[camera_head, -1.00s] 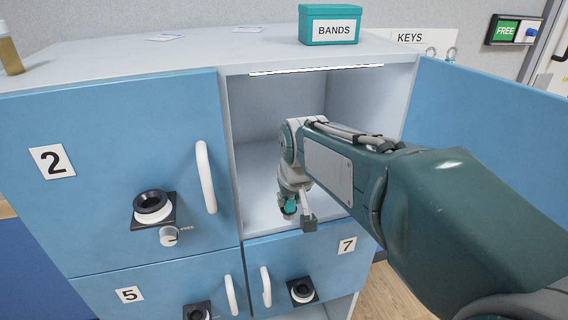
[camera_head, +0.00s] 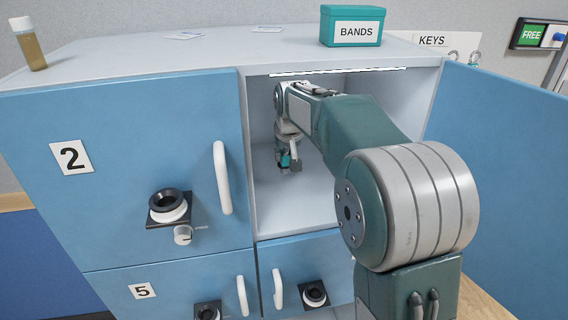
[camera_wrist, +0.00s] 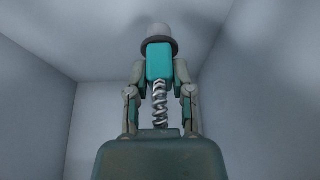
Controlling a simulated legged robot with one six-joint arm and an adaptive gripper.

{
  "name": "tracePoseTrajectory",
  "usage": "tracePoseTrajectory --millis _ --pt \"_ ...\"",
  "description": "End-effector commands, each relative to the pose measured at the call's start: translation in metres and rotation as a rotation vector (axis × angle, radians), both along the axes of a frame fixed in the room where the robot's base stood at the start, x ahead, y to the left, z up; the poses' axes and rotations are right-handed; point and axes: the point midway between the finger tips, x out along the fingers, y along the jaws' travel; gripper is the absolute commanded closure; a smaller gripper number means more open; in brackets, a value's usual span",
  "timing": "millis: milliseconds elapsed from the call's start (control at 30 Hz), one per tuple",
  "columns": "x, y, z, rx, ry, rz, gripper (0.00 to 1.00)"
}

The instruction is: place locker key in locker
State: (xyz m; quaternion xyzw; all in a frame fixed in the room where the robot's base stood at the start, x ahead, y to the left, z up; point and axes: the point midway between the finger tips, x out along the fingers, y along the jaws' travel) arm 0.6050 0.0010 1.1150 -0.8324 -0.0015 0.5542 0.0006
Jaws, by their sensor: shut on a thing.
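The open locker (camera_head: 315,205) is the upper right compartment, with pale grey walls and a strip light along its top front edge. Its blue door (camera_head: 505,140) stands swung open to the right. My gripper (camera_head: 288,165) is inside the locker, pointing down above its floor. It is shut on the locker key, whose small teal part (camera_head: 286,160) shows between the fingers. In the wrist view the teal block of the key (camera_wrist: 159,62) sits between the fingertips with a pale round end beyond it. The rest of the key is hidden.
Locker door 2 (camera_head: 110,170) with its white handle is shut on the left; door 5 (camera_head: 160,290) is below it. A teal BANDS box (camera_head: 352,27) and an amber bottle (camera_head: 30,45) stand on top. A KEYS rack (camera_head: 447,42) is behind.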

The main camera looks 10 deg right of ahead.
Motion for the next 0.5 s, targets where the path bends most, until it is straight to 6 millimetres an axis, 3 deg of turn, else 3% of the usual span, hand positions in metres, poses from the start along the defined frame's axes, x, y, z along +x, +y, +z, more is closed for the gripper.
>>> tracePoseTrajectory --millis 167,400,500 --pt "0.011 0.000 -0.002 0.000 0.000 0.000 1.00" --pt "0.011 0.000 -0.033 0.000 0.002 0.000 1.00" --pt "0.011 0.000 -0.035 0.000 -0.001 0.000 1.00"
